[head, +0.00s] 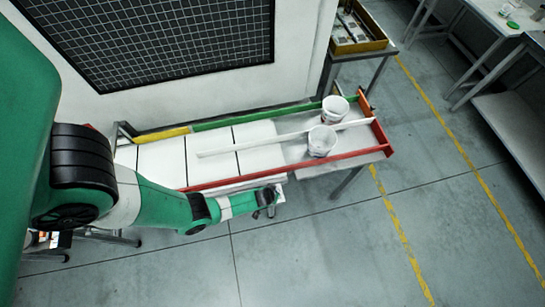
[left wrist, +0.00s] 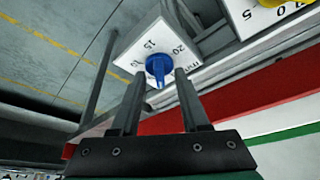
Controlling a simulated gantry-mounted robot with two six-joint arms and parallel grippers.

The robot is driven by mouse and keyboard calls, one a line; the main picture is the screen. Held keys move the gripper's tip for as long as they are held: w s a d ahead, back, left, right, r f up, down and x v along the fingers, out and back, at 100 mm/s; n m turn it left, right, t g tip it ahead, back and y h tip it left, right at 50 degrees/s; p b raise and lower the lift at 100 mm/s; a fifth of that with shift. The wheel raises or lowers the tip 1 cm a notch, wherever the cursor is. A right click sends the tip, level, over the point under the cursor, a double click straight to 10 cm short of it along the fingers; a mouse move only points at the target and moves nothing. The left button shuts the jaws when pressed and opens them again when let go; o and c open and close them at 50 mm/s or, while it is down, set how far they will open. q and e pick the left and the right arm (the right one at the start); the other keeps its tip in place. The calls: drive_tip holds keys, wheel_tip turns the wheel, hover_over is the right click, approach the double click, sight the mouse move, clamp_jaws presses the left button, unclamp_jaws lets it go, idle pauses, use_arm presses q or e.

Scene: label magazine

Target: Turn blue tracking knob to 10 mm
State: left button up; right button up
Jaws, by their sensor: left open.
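The blue tracking knob (left wrist: 158,68) sits on a white dial plate (left wrist: 163,45) in the left wrist view, with the figures 15 and 20 readable beside it. Its lower part and nearby marks are partly covered by my fingers, and I cannot tell its exact reading. My left gripper (left wrist: 158,78) is open, with one finger on each side of the knob; contact is not clear. In the head view my left gripper (head: 268,204) is at the front edge of the label magazine (head: 250,160), below its red rail. The knob cannot be made out there. My right gripper is not in view.
A yellow knob (left wrist: 287,3) on another white dial plate (left wrist: 258,20) is at the upper right of the left wrist view. The red rail (head: 290,170) runs close to my left gripper. Two white buckets (head: 321,141) (head: 335,108) stand at the magazine's right end. Floor in front is clear.

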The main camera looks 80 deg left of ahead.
use_arm(q)
clamp_jaws()
drive_tip(key=shift+r, duration=0.1)
idle(0.4)
